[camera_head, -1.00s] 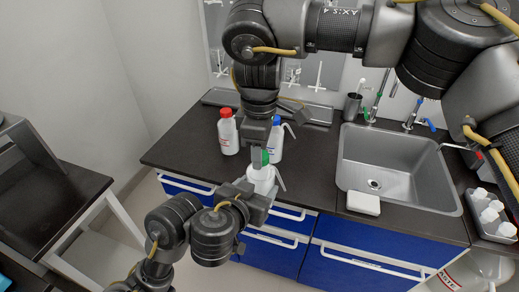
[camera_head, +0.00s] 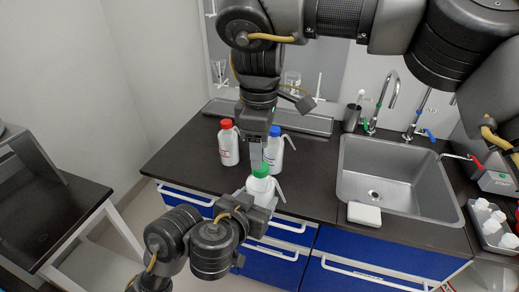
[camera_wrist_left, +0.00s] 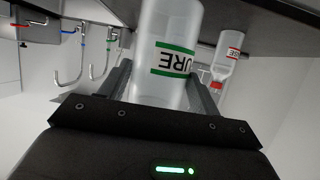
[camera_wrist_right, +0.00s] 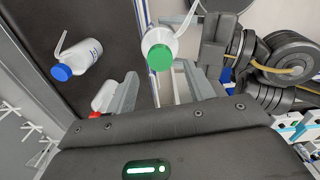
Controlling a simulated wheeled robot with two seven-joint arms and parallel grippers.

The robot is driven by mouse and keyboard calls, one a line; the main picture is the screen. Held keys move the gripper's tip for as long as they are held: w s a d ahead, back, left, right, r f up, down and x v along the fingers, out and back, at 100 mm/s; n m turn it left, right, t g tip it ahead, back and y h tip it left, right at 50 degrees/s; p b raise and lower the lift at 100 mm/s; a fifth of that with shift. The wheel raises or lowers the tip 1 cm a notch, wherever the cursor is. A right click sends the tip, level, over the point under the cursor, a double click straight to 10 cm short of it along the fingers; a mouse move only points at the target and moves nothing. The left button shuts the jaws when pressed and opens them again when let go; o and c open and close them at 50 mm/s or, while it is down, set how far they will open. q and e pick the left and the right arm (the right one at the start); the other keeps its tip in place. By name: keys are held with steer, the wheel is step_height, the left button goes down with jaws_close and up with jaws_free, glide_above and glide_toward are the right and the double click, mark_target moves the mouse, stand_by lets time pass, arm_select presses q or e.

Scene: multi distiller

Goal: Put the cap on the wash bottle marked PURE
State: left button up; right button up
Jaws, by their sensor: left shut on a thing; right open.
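The white wash bottle (camera_head: 259,190) has a green cap (camera_head: 261,171) sitting upright on its top and a bent spout at its side. My left gripper (camera_head: 262,201) is shut around the bottle's body in front of the counter edge. In the left wrist view the bottle (camera_wrist_left: 168,85) shows upside down with a green-banded label reading "URE". My right gripper (camera_head: 256,164) points down just above the cap, with its fingers open. In the right wrist view the cap (camera_wrist_right: 160,57) is seen from above, apart from the fingers. Whether the cap is fully tightened cannot be told.
A red-capped bottle (camera_head: 228,146) and a blue-capped bottle (camera_head: 273,152) stand behind on the dark counter (camera_head: 190,155). A sink (camera_head: 385,180) lies to the right, with a white block (camera_head: 364,214) at its front. A tray (camera_head: 489,225) of small white bottles stands far right.

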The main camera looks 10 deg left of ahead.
steer(key=shift+r, duration=0.1)
steer(key=shift+c, duration=0.2)
steer(key=shift+w+d+r+t, duration=0.15)
steer(key=shift+w+r+t, duration=0.15)
steer(key=shift+r, duration=0.25)
steer(key=shift+w+d+r+t, duration=0.15)
steer(key=shift+w+r+t, duration=0.1)
steer(key=shift+r, duration=0.25)
steer(key=n, duration=0.2)
steer(key=r+n, duration=0.1)
steer(key=n, duration=0.1)
steer(key=shift+h, duration=0.3)
steer(key=n, duration=0.5)
steer(key=shift+w+r, duration=0.1)
steer(key=shift+r, duration=0.05)
steer(key=n, duration=0.2)
steer(key=shift+n, duration=0.3)
steer(key=n, duration=0.4)
steer(key=shift+n+g, duration=0.25)
steer(key=shift+n, duration=0.15)
steer(key=n, duration=0.4)
steer(key=shift+s+a+n, duration=0.15)
steer(key=shift+s+n, duration=0.15)
steer(key=n, duration=0.4)
steer(key=shift+s+a+n+g, duration=0.15)
steer(key=shift+s+n+g, duration=0.1)
steer(key=shift+n+g, duration=0.15)
